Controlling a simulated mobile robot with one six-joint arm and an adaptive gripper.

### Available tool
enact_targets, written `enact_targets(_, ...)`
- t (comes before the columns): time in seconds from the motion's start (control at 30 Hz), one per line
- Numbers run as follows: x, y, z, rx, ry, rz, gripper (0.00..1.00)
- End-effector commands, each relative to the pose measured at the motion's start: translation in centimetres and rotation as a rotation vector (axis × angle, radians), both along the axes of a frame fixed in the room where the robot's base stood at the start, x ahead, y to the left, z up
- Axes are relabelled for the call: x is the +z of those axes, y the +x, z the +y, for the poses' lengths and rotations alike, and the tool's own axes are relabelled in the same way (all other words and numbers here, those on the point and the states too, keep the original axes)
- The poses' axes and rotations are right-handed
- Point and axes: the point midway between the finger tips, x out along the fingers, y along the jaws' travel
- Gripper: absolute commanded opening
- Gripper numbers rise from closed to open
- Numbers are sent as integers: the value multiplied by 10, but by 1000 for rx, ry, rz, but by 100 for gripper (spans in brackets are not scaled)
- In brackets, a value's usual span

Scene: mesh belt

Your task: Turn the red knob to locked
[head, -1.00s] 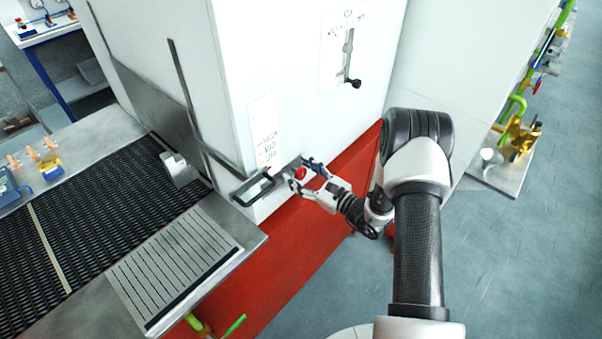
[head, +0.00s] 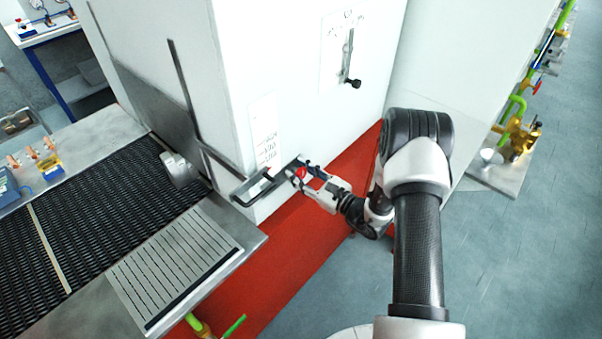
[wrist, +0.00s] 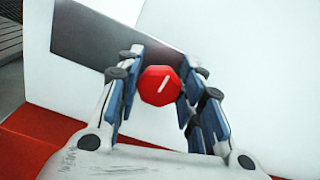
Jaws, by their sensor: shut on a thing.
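The red knob (wrist: 157,88) sits on a dark plate (wrist: 88,38) on the white cabinet. In the wrist view it is an octagon with a white pointer line slanting up to the right. My gripper (wrist: 155,92) has its blue-padded fingers on either side of the knob, shut on it. In the head view the knob (head: 300,173) shows small between the fingertips of my gripper (head: 306,174), low on the cabinet's front near its corner. Any position markings around the knob are not legible.
A black handle (head: 252,190) juts out just left of the knob. A label (head: 264,135) is above it and a lever (head: 351,70) higher up. The mesh belt (head: 85,215) and a slatted metal plate (head: 172,262) lie to the left. Grey floor is open at right.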

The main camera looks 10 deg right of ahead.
Motion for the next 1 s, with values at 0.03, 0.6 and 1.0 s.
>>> enact_targets(0.03,0,0,0,0,2,1,11)
enact_targets(0.6,0,1,-1,0,240,175,11)
enact_targets(1.0,0,2,-2,0,549,399,11)
